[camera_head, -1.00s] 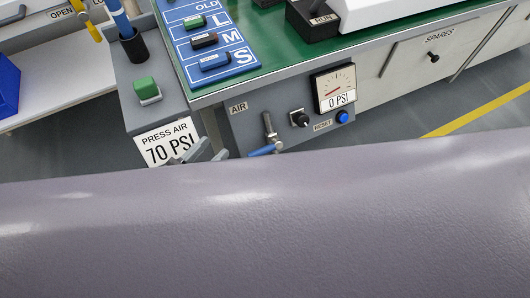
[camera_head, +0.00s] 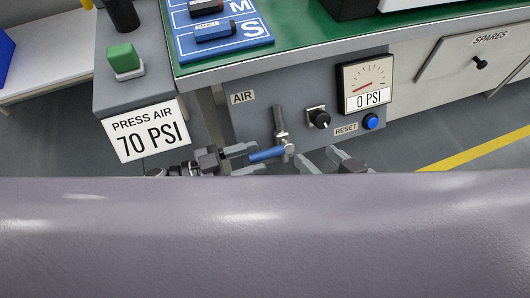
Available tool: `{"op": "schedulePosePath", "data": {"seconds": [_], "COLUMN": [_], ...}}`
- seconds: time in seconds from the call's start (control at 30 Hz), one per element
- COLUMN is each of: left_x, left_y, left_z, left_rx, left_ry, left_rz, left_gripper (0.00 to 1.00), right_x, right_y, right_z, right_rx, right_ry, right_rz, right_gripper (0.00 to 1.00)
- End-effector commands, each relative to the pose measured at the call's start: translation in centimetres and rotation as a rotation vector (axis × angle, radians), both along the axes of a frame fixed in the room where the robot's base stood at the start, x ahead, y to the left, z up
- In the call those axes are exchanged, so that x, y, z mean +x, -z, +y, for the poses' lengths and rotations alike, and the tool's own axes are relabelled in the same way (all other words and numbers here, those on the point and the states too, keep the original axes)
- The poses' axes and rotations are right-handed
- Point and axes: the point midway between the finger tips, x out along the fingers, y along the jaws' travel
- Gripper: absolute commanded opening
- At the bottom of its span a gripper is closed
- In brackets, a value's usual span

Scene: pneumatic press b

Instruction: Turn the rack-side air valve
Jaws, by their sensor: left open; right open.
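The air valve has a blue lever (camera_head: 267,154) on a metal pipe fitting (camera_head: 280,122), beside the AIR label on the grey panel. The lever points left, its left end slightly lower. My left gripper (camera_head: 251,158) is open; its fingertips are at the lever's left end, one above and one below in the picture. I cannot tell whether they touch it. My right gripper (camera_head: 317,158) is open and empty, just right of the valve. My own large grey body part hides everything below. The gauge (camera_head: 366,86) reads 0 PSI.
A black knob (camera_head: 319,118) and a blue RESET button (camera_head: 371,121) sit on the panel right of the valve. A PRESS AIR 70 PSI sign (camera_head: 149,129) and a green button (camera_head: 124,58) are at left. The green-topped bench (camera_head: 300,31) is above the panel.

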Motion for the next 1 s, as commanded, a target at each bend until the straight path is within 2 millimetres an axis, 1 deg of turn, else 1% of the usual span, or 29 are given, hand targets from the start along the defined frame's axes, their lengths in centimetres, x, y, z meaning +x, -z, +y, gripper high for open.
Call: {"op": "schedulePosePath", "data": {"seconds": [0.03, 0.1, 0.23, 0.33, 0.57, 0.67, 0.7, 0.73, 0.9, 1.0], "left_x": [0.3, 0.6, 1.0, 1.1, 1.1, 1.1, 1.1, 1.1, 1.1, 1.5], "left_y": [0.1, 0.1, 0.1, 0.1, 0.0, 0.0, 0.0, 0.0, 0.0, -0.2], "left_z": [-0.9, -1.8, -2.9, -3.3, -3.4, -3.4, -3.4, -3.4, -3.3, -3.3], "left_rx": [-0.002, -0.001, 0.001, 0.001, 0.001, 0.001, 0.001, 0.001, 0.001, 0.01], "left_ry": [0.002, 0.001, -0.001, 0.0, -0.001, -0.001, -0.001, -0.001, -0.001, 0.003], "left_rz": [-0.003, -0.003, -0.002, -0.002, -0.001, -0.001, -0.001, -0.001, -0.001, 0.001], "left_gripper": [0.47, 0.47, 0.47, 0.47, 0.47, 0.18, 0.05, 0.0, 0.0, 0.0], "right_x": [0.1, 0.1, 0.2, 0.2, 0.2, 0.2, 0.2, 0.2, 0.2, 0.3], "right_y": [0.2, 0.3, 0.3, 0.2, 0.2, 0.2, 0.2, 0.2, 0.1, -0.2], "right_z": [0.1, 0.3, 0.6, 0.7, 0.7, 0.7, 0.7, 0.7, 0.7, 0.6], "right_rx": [0.009, 0.02, 0.037, 0.042, 0.043, 0.043, 0.042, 0.042, 0.042, 0.036], "right_ry": [-0.002, -0.006, -0.011, -0.011, -0.012, -0.012, -0.012, -0.012, -0.012, -0.011], "right_rz": [0.0, 0.0, 0.001, 0.001, 0.002, 0.002, 0.002, 0.002, 0.001, -0.002], "right_gripper": [0.69, 0.69, 0.69, 0.69, 0.69, 0.69, 0.69, 0.69, 0.69, 0.69]}}
